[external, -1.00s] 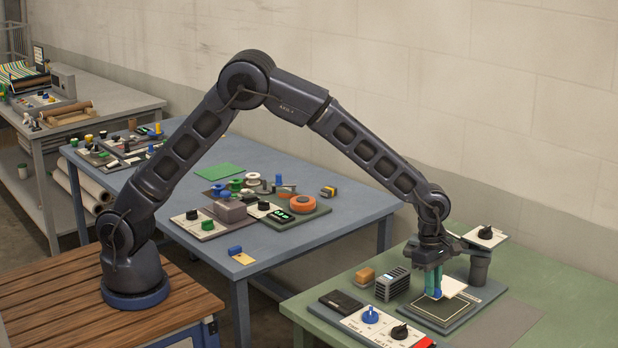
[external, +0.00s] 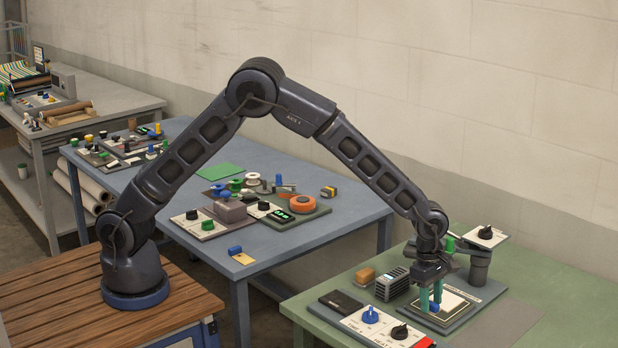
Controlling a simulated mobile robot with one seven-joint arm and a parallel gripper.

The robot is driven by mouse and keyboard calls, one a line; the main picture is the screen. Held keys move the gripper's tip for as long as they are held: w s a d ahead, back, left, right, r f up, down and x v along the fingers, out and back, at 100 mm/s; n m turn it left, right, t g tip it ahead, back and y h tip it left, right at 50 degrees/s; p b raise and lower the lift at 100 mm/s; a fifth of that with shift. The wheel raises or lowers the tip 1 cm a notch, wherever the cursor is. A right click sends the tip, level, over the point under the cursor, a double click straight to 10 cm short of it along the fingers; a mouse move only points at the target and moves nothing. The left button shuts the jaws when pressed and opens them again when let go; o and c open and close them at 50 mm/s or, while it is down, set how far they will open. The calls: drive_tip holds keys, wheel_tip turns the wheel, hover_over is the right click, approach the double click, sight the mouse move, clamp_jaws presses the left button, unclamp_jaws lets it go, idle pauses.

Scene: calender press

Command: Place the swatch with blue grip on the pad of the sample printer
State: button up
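A white swatch (external: 453,299) lies on the dark pad of the sample printer (external: 478,306) on the green table. Its blue grip (external: 434,307) is at the near left edge of the swatch. My gripper (external: 431,301) is right above the grip, its teal fingers apart on either side of it. The fingers look open, with the tips still close around the grip. Part of the pad is hidden behind the gripper.
A control panel with blue (external: 370,315) and black (external: 399,331) knobs stands in front of the pad. A dark post with a knob plate (external: 484,237) rises behind it. A grey ribbed block (external: 391,284) and a tan block (external: 364,277) stand to the left.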

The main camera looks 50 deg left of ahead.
wheel_tip(320, 180, up, 12)
drive_tip(key=a, duration=0.2)
drive_tip(key=shift+r, duration=0.15)
idle(0.4)
drive_tip(key=a+r+m+t, duration=0.1)
drive_tip(key=a+r+m, duration=0.1)
drive_tip(key=a+r, duration=0.65)
drive_tip(key=a+r+m, duration=0.3)
drive_tip(key=a+r, duration=0.1)
drive_tip(key=a, duration=1)
drive_tip(key=a+r+m+t, duration=0.15)
drive_tip(key=a+r, duration=0.45)
drive_tip(key=a, duration=0.6)
drive_tip(key=s+a+m+t+y, duration=0.1)
drive_tip(key=s+a+m, duration=1)
drive_tip(key=s+a, duration=1.3)
drive_tip(key=a+f+t, duration=0.1)
drive_tip(key=a, duration=0.2)
drive_tip(key=shift+s+a+y, duration=0.2)
drive_tip(key=shift+s+y, duration=0.15)
drive_tip(key=shift+y, duration=0.05)
